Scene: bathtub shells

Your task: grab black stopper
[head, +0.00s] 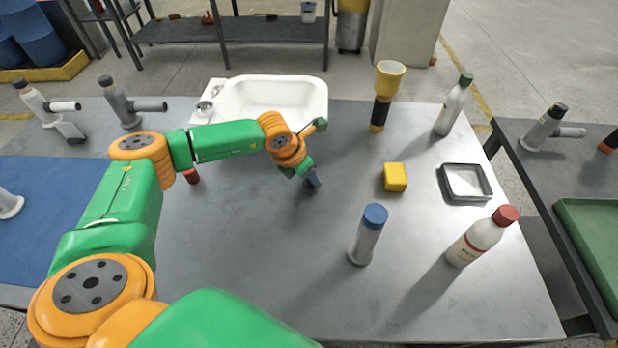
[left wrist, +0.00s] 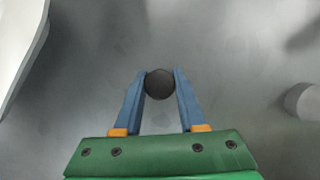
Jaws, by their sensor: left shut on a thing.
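The black stopper (left wrist: 160,84) is a dark round piece between the two blue fingers of my left gripper (left wrist: 160,92) in the left wrist view. The fingers touch it on both sides, and the gripper is shut on it. In the head view my left gripper (head: 312,181) points down over the grey table, in front of the white bathtub shell (head: 272,97). The tub's edge also shows at the upper left of the left wrist view (left wrist: 18,40). My right gripper is not in view.
A yellow block (head: 395,177), a blue-capped bottle (head: 367,238), a red-capped bottle (head: 482,238) and a square tray (head: 466,197) stand to the right. A yellow-black flashlight (head: 383,100) and a green-capped bottle (head: 452,108) stand behind. The table's front middle is clear.

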